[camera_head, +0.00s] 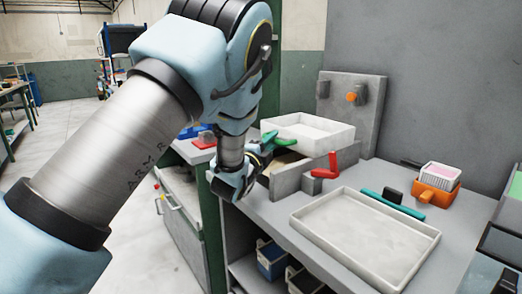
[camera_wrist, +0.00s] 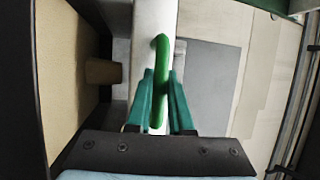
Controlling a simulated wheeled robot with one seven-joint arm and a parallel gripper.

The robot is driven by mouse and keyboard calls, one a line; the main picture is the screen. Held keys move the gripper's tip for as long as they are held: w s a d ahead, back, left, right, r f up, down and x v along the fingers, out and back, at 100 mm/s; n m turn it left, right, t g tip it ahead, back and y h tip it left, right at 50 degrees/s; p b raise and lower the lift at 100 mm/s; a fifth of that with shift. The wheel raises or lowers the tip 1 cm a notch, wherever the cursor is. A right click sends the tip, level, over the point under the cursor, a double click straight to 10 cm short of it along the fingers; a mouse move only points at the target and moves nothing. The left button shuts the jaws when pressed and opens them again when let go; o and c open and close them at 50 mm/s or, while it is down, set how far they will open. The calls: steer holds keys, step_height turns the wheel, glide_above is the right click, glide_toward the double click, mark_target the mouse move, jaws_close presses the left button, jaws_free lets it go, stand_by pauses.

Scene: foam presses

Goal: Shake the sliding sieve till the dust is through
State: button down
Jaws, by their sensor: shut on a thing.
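The sliding sieve is a white, shallow rectangular box (camera_head: 307,131) on a grey frame (camera_head: 292,183) on the bench. A green handle (camera_head: 283,142) sticks out from its near left side. The handle also shows in the wrist view (camera_wrist: 160,60) as an upright green bar. My gripper (camera_head: 258,155) has its teal fingers (camera_wrist: 161,88) shut on the green handle, one on each side. The sieve's mesh and any dust on it cannot be made out. A red lever (camera_head: 328,168) stands at the frame's front right.
A wide, empty pale tray (camera_head: 365,236) lies on the bench in front. A teal-handled brush (camera_head: 392,203) lies behind it, with an orange bin (camera_head: 437,188) and a pink-and-white box (camera_head: 440,175) at right. A grey upright panel (camera_head: 350,120) stands behind the sieve.

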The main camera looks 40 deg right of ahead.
steer(key=shift+d, duration=0.15)
steer(key=c, duration=0.8)
jaws_free()
steer(key=b+v, duration=0.2)
steer(key=v, duration=0.8)
steer(key=shift+s+a+b, duration=0.1)
steer(key=shift+a+b, duration=0.25)
steer(key=shift+a, duration=0.05)
